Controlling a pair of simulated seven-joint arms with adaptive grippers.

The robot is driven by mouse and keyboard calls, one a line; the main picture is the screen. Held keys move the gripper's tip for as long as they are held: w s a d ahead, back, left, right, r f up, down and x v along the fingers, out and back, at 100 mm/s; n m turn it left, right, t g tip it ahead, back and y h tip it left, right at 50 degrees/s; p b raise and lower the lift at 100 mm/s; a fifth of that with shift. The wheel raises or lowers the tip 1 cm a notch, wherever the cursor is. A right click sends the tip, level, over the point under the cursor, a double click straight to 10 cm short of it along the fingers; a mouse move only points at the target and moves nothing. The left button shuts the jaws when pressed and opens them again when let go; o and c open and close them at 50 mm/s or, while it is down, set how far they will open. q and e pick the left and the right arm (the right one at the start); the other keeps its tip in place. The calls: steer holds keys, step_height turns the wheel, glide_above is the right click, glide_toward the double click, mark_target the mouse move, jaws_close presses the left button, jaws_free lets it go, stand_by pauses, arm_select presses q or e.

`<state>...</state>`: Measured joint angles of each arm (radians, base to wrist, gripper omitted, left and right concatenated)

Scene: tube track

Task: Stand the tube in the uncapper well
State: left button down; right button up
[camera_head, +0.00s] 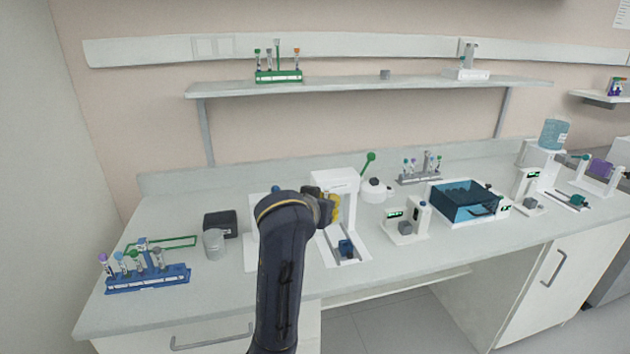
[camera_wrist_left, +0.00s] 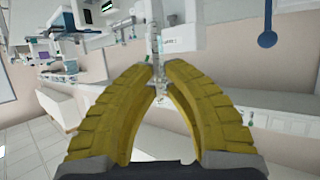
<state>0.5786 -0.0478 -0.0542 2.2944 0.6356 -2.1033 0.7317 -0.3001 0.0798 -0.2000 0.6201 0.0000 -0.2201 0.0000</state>
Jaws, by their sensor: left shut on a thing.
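My left gripper (camera_head: 332,209) is in front of the white uncapper (camera_head: 336,181), above the front of its base. In the left wrist view, its yellow fingers (camera_wrist_left: 158,75) are closed together at the tips on a narrow, pale tube (camera_wrist_left: 155,48), which extends beyond them. The tube is hidden behind the gripper in the head view, and its cap cannot be made out clearly. My right gripper is not in view.
A blue rack (camera_head: 148,279) with several tubes stands at the left front. A clear beaker (camera_head: 213,244) and a dark box (camera_head: 221,223) are left of my arm.

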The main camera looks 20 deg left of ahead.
arm_select(q)
steer(key=a+f, duration=0.6)
steer(key=a, duration=0.3)
steer(key=a+f, duration=0.6)
steer(key=a, duration=0.4)
steer(key=shift+w+f, duration=0.25)
steer(key=shift+f, duration=0.05)
steer(key=shift+f, duration=1.7)
stand_by(1.8)
steer(key=c, duration=1.4)
jaws_free()
steer(key=shift+o, duration=0.2)
steer(key=shift+s, duration=0.1)
steer(key=v, duration=1.2)
steer(key=shift+a, duration=0.1)
